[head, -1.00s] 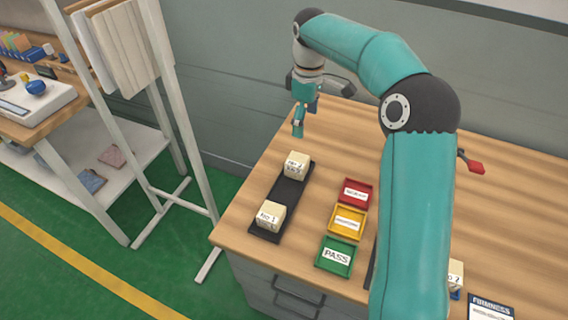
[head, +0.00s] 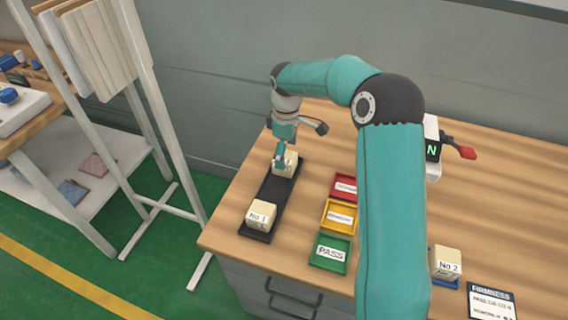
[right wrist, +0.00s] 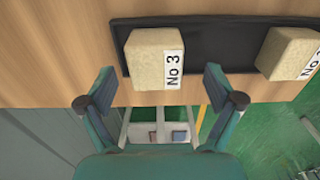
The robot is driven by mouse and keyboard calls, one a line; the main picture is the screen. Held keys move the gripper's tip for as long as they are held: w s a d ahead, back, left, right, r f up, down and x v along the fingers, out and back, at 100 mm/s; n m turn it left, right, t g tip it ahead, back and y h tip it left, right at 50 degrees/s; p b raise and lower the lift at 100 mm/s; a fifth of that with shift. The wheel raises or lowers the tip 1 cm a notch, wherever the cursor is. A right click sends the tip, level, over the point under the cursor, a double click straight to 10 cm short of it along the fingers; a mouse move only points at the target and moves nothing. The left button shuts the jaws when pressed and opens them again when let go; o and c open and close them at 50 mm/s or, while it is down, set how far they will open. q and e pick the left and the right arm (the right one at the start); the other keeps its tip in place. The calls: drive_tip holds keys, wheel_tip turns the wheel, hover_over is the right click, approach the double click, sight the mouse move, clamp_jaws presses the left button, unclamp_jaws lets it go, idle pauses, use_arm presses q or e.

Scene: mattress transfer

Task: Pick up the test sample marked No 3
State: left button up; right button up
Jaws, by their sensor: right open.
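The test sample No 3, a cream foam block, stands at the far end of a black tray (head: 268,200). In the right wrist view the No 3 block (right wrist: 150,58) shows its label clearly, just ahead of and between my open fingertips. My right gripper (right wrist: 160,88) is open and empty, its fingers apart from the block in that view. In the head view my right gripper (head: 283,157) is at the No 3 block (head: 291,167) and partly covers it; contact cannot be told there. My left gripper is not in view.
Sample No 1 (head: 261,215) sits at the tray's near end. Red (head: 345,186), yellow (head: 338,217) and green PASS (head: 330,253) trays lie to the right. Sample No 2 (head: 445,262) and a firmness card (head: 491,302) are beyond my arm. A white rack stands left of the table.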

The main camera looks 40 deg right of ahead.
drive_tip(key=shift+w+d+f+p, duration=0.1)
drive_tip(key=shift+w+f+p, duration=0.1)
drive_tip(key=shift+f, duration=1.1)
drive_tip(key=shift+w+d+f+p, duration=0.1)
drive_tip(key=shift+f+p, duration=0.1)
drive_tip(key=shift+f, duration=1.1)
drive_tip(key=c, duration=1.2)
drive_tip(key=shift+r, duration=0.15)
